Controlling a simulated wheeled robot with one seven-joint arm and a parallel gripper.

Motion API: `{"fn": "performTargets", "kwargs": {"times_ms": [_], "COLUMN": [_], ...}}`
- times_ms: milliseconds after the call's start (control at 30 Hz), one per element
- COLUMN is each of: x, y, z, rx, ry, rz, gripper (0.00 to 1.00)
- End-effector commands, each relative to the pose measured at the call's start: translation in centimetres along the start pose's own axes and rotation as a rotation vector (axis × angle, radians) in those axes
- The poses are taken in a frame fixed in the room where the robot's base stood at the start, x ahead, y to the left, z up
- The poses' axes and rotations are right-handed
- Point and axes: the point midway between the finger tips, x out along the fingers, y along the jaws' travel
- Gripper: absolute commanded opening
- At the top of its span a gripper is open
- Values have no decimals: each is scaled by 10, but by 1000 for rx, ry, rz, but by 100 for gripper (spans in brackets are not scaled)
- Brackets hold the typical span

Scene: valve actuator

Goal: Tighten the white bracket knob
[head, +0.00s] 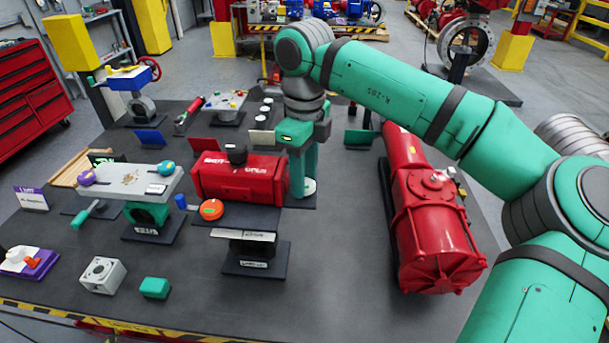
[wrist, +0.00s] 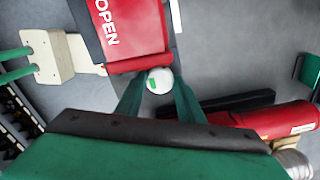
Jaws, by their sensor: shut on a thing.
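The white bracket knob (wrist: 158,81) is a round white cap with a small green mark, seen in the wrist view beside the end of the red actuator (wrist: 128,30). In the head view a white edge of the knob (head: 309,188) shows low by my fingers. My gripper (head: 303,182) points down at the right end of the red actuator (head: 238,180). In the wrist view the green fingers of my gripper (wrist: 159,92) lie on either side of the knob, shut on it. The fingertips' lower contact is partly hidden.
A large red cylinder actuator (head: 430,220) lies to the right of my gripper. A stand with blue and purple knobs (head: 130,182) is at the left. An orange knob (head: 211,210) sits in front of the red actuator. The front right of the dark table (head: 330,290) is clear.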

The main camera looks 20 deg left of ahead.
Motion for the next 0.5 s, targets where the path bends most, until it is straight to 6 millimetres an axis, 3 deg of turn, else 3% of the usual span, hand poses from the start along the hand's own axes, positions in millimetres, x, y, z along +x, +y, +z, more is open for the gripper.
{"fn": "performTargets", "kwargs": {"times_ms": [500], "x": [-1], "y": [-1], "z": [-1], "rx": [40], "ry": [0], "rz": [-2], "gripper": [12]}}
